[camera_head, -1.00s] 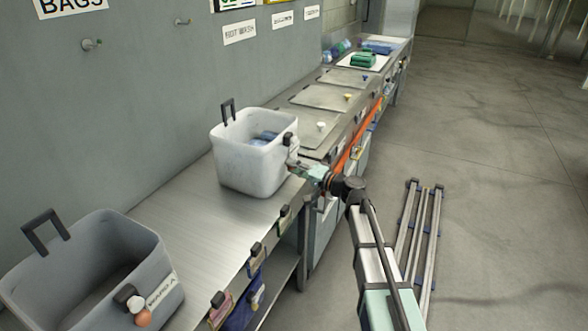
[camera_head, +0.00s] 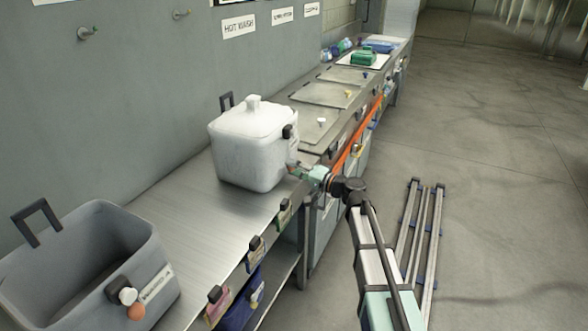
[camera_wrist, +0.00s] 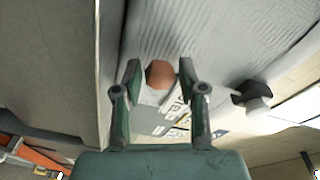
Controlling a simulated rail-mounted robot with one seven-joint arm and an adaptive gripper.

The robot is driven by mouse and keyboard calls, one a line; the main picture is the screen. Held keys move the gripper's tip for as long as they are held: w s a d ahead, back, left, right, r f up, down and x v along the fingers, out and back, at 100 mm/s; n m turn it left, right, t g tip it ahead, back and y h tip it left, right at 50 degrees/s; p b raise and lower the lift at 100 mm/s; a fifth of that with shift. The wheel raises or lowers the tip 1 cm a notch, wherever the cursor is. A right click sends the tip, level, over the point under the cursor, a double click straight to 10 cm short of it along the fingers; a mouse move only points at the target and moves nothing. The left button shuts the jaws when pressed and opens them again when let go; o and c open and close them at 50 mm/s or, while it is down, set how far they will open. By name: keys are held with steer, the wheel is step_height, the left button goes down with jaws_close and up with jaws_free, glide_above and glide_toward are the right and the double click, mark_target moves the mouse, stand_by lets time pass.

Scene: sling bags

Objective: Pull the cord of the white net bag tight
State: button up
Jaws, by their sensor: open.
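A white box-shaped container (camera_head: 248,160) stands on the steel bench in the head view, its top covered by a white lid with a knob (camera_head: 253,103). I cannot make out a net weave or a cord on it. My gripper (camera_head: 297,170) is at its right front side. In the wrist view my gripper (camera_wrist: 159,72) is open, with its fingers on either side of a brown-orange ball (camera_wrist: 160,74). The ball is in front of a pale grey wall (camera_wrist: 215,40) with a printed label (camera_wrist: 172,115). I cannot tell whether the fingers touch the ball.
An open grey bin (camera_head: 80,260) stands at the left end of the bench (camera_head: 190,200). Small coloured pouches (camera_head: 284,214) hang along the bench's front edge. Metal rails (camera_head: 420,235) lie on the floor to the right. A black clip with a white knob (camera_wrist: 257,95) is right of my fingers.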

steer(key=v, duration=1.2)
steer(key=shift+a, duration=0.1)
steer(key=s+d+f+g+h, duration=0.25)
steer(key=s+f, duration=0.35)
steer(key=f, duration=0.5)
steer(key=s+d+f+g+h+p, duration=0.1)
steer(key=s+f+g+h, duration=0.25)
steer(key=s+f, duration=0.5)
steer(key=s+d+f+g+h, duration=0.1)
steer(key=s+f+g+h, duration=0.3)
steer(key=f, duration=0.9)
steer(key=s+d+f+g+h+p, duration=0.1)
steer(key=s+f, duration=0.4)
steer(key=s, duration=0.7)
steer(key=s+d+f+n+g+h+p, duration=0.1)
steer(key=s+d+f, duration=0.4)
steer(key=s, duration=0.7)
steer(key=s+d+f+g+h+p, duration=0.1)
steer(key=s+d+f+g+h, duration=0.2)
steer(key=s, duration=0.9)
step_height(320, 180, down, 2)
steer(key=shift+s+d+f+n+g+h, duration=0.1)
steer(key=shift+s+d+n+g+h, duration=0.2)
steer(key=shift+s+n+g, duration=0.1)
